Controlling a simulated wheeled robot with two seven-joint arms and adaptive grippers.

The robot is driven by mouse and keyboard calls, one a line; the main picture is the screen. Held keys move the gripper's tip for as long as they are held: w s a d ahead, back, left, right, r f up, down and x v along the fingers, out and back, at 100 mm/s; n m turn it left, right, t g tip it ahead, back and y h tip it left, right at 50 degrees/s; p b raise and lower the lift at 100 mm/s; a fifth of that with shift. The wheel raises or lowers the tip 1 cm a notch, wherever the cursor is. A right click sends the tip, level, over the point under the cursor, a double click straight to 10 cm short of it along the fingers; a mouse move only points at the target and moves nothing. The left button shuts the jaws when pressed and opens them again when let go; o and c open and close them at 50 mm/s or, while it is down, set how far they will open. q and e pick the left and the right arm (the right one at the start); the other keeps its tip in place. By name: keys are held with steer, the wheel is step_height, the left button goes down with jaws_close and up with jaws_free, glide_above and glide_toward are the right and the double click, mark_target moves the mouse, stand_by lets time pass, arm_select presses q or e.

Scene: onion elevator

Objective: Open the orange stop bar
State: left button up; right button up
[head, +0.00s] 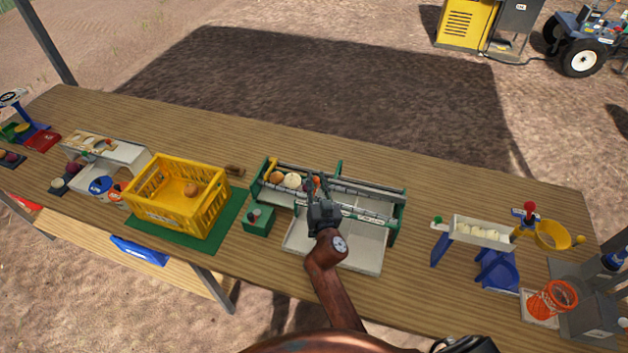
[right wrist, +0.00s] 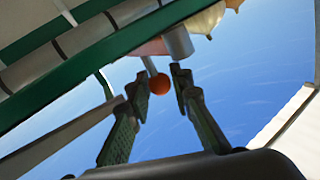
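The orange stop bar's round orange knob (right wrist: 159,84) shows in the right wrist view, just below a grey cylinder. My right gripper (head: 318,184) is over the middle of the green-framed elevator (head: 398,215) in the head view. In the right wrist view the gripper (right wrist: 160,82) is open, with a fingertip on each side of the orange knob. Narrow gaps separate the tips from the knob; I cannot tell whether either touches. The rest of the stop bar is hidden or unclear. My left gripper is not in view.
Pale onions (head: 292,180) lie in the elevator's left end. A pale tray (head: 365,252) is in front of it. A yellow crate (head: 165,210) on a green mat (head: 233,207) and a green box (head: 259,221) stand left. A white trough (head: 482,232) stands right.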

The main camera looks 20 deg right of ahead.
mark_target(317, 178)
steer(key=shift+o, duration=0.2)
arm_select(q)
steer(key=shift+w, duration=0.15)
arm_select(e)
step_height(317, 178, up, 10)
stand_by(0.4)
